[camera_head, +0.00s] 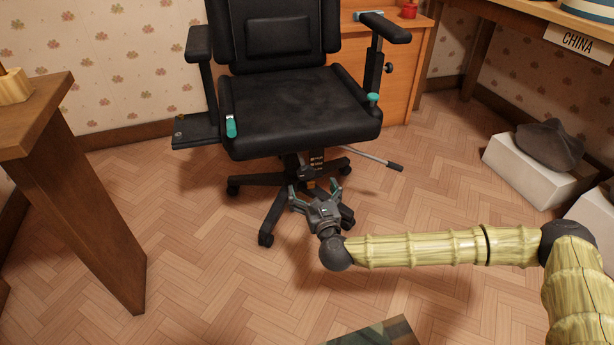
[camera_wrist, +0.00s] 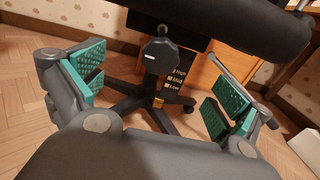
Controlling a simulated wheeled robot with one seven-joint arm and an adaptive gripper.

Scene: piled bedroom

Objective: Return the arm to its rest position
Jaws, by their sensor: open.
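My gripper (camera_head: 318,194) is in front of the base of a black office chair (camera_head: 290,108), low over the floor. In the head view, my arm reaches in from the right edge to it. The wrist view shows the gripper (camera_wrist: 155,100) with its two teal-padded fingers spread wide apart. Nothing is held between them. The chair's central column and star base (camera_wrist: 165,108) show beyond the fingers in the wrist view. I cannot tell whether a finger touches the chair.
A brown wooden table (camera_head: 75,190) stands at the left. A wooden desk (camera_head: 395,70) is behind the chair. A white box (camera_head: 530,172) with a dark grey object (camera_head: 550,143) on it sits at the right. A dark patterned item (camera_head: 380,334) lies at the bottom. Floor (camera_head: 200,270) left of my gripper is clear.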

